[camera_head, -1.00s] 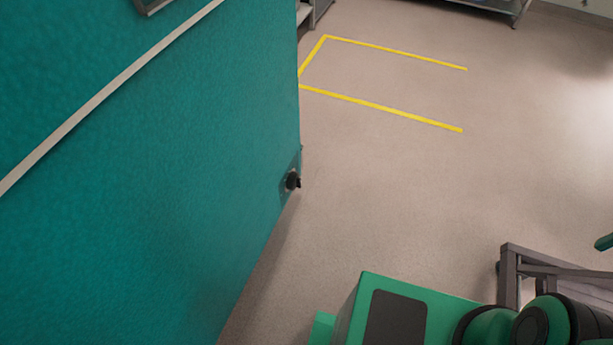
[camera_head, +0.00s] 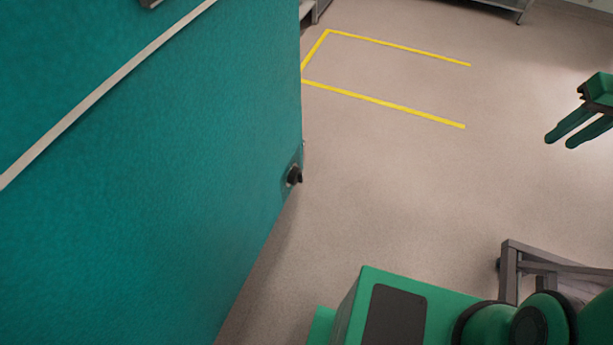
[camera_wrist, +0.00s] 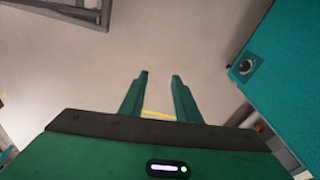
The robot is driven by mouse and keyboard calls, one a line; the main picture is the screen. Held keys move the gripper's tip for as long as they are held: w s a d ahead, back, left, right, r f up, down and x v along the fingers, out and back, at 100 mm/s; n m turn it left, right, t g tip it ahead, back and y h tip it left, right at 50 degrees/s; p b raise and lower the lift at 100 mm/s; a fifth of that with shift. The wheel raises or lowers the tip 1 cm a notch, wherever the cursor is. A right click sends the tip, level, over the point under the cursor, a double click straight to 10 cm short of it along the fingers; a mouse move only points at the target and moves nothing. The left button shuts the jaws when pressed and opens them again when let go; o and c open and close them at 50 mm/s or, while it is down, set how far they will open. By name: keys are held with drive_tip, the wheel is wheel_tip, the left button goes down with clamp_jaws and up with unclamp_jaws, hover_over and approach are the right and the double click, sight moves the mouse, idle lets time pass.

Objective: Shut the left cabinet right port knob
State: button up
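The teal cabinet (camera_head: 130,190) fills the left of the head view. A small black knob (camera_head: 294,175) sits low on its right edge, on a grey mount. In the wrist view the teal cabinet (camera_wrist: 288,75) is at the right, with a round dark port fitting (camera_wrist: 245,66) in a grey plate near its corner. My gripper (camera_head: 557,140) is at the right edge of the head view, well apart from the knob. In the wrist view its two fingers (camera_wrist: 160,76) are spread with bare floor between them. It holds nothing.
A grey metal frame (camera_head: 510,270) stands at the lower right, near my arm. A metal rack (camera_wrist: 75,10) shows at the top left of the wrist view. Yellow tape (camera_head: 385,107) marks the floor. The floor between cabinet and gripper is clear.

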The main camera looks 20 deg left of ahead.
drive_tip(key=w+a+f+n+t+y, duration=0.1)
drive_tip(key=w+a+f+n, duration=0.2)
drive_tip(key=w+a+f, duration=0.45)
drive_tip(key=w+a+f+n+y, duration=0.25)
drive_tip(key=w+a+f, duration=0.25)
drive_tip(key=w, duration=0.6)
drive_tip(key=w+a+f+n+y, duration=0.1)
drive_tip(key=w+a+f+n, duration=0.2)
drive_tip(key=a+f, duration=0.4)
drive_tip(key=w+a+f+n+y, duration=0.1)
drive_tip(key=w+a+f+n, duration=0.1)
drive_tip(key=w+a+f, duration=0.35)
drive_tip(key=n+g+y, duration=0.1)
drive_tip(key=n+y, duration=0.5)
drive_tip(key=y, duration=0.2)
approach(298, 177)
drive_tip(key=w+a, duration=0.1)
drive_tip(key=a, duration=0.5)
drive_tip(key=shift+w+f+h, duration=0.35)
drive_tip(key=shift+w+f, duration=0.05)
drive_tip(key=shift+f, duration=0.05)
drive_tip(key=shift+m, duration=0.25)
clamp_jaws()
